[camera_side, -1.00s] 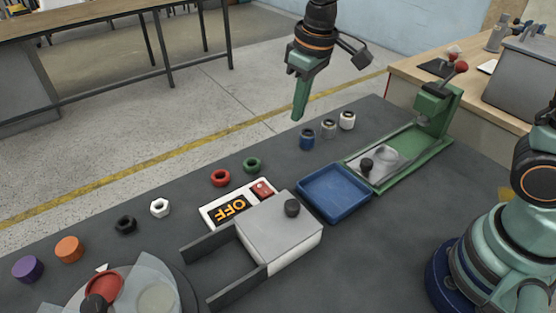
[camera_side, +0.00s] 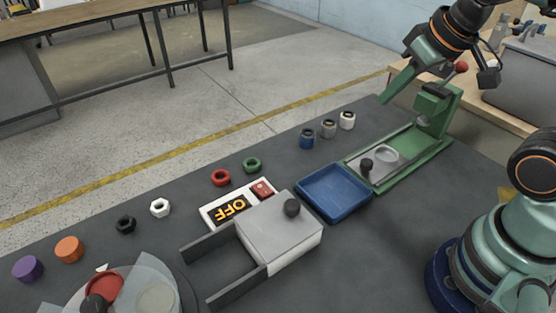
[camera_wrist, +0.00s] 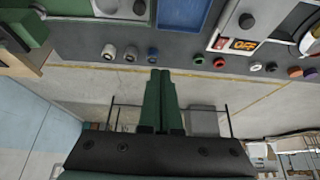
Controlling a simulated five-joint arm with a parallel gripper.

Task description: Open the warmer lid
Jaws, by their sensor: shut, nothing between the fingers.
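The warmer is a pale box with a grey metal lid (camera_side: 275,228) and a round black knob (camera_side: 292,207) on top. The lid lies flat over the box, and two dark rails (camera_side: 207,243) reach out to its left. In the wrist view the lid's knob (camera_wrist: 246,20) shows near the top edge. A panel reading OFF (camera_side: 231,208) with a red switch (camera_side: 262,189) lies behind the box. My green gripper (camera_side: 384,100) is shut and empty, raised near the far table edge by the green press, well away from the lid. Its fingers (camera_wrist: 160,75) are together in the wrist view.
A blue tray (camera_side: 336,193) sits right of the warmer, then a green press (camera_side: 436,105) with a sliding plate. Several small jars and coloured nuts line the far edge. A round dish (camera_side: 130,292) with a red piece stands at front left.

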